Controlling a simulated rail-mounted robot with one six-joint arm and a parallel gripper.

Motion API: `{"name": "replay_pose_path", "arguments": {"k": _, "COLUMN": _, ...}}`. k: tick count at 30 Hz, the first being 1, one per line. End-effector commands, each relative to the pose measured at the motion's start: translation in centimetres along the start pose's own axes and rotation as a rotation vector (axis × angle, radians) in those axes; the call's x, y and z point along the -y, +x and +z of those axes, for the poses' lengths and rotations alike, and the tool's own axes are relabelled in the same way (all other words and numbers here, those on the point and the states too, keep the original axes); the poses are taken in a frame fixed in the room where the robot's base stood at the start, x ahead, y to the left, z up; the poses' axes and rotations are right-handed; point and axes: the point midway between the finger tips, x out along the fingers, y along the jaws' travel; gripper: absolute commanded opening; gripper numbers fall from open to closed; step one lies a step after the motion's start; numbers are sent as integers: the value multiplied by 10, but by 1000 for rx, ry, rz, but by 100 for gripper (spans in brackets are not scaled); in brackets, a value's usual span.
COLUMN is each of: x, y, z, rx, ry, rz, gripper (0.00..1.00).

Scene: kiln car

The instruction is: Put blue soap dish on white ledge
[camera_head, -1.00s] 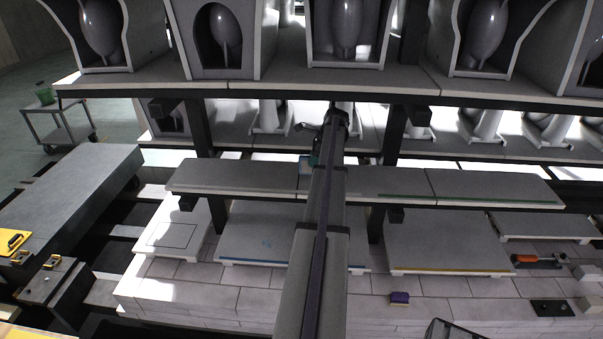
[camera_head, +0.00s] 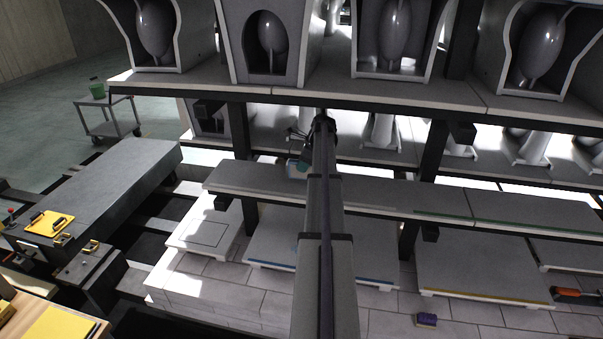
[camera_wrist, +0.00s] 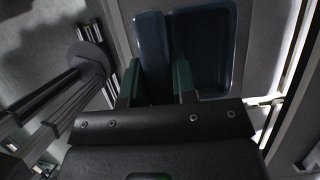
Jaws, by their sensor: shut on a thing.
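The blue soap dish (camera_wrist: 205,45) is a dark blue, rounded tray with a raised rim in the wrist view. My gripper (camera_wrist: 155,82) is shut on one side wall of it, with green finger pads on either side. In the head view the dish (camera_head: 298,168) is a small light-blue patch at the end of my arm, near the back edge of a narrow grey shelf (camera_head: 380,200). Whether it touches the shelf cannot be told. Pale white slabs (camera_head: 480,280) lie on the lower deck. Which surface is the white ledge is unclear.
An upper shelf (camera_head: 420,92) with large grey ceramic pieces hangs above the narrow shelf. Dark posts (camera_head: 430,160) stand behind it, with more ceramics. A purple block (camera_head: 426,320) lies on the brick deck. A grey bench (camera_head: 100,190) and a cart (camera_head: 110,120) stand left.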

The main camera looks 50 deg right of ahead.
Motion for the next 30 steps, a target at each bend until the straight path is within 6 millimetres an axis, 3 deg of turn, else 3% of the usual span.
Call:
{"name": "replay_pose_path", "arguments": {"k": 1, "x": 0, "y": 3, "z": 8, "rx": 1, "ry": -3, "rz": 1, "gripper": 0}}
{"name": "replay_pose_path", "arguments": {"k": 3, "x": 0, "y": 26, "z": -2, "rx": 0, "ry": -1, "rz": 0, "gripper": 0}}
{"name": "replay_pose_path", "arguments": {"k": 6, "x": 0, "y": 40, "z": -8, "rx": 1, "ry": -1, "rz": 0, "gripper": 0}}
{"name": "replay_pose_path", "arguments": {"k": 17, "x": 0, "y": 40, "z": -8, "rx": 1, "ry": -1, "rz": 0, "gripper": 0}}
{"name": "replay_pose_path", "arguments": {"k": 18, "x": 0, "y": 39, "z": -8, "rx": 0, "ry": -1, "rz": 0, "gripper": 27}}
{"name": "replay_pose_path", "arguments": {"k": 25, "x": 0, "y": 38, "z": -8, "rx": 0, "ry": -1, "rz": 0, "gripper": 49}}
{"name": "replay_pose_path", "arguments": {"k": 30, "x": 0, "y": 38, "z": -8, "rx": 0, "ry": -1, "rz": 0, "gripper": 51}}
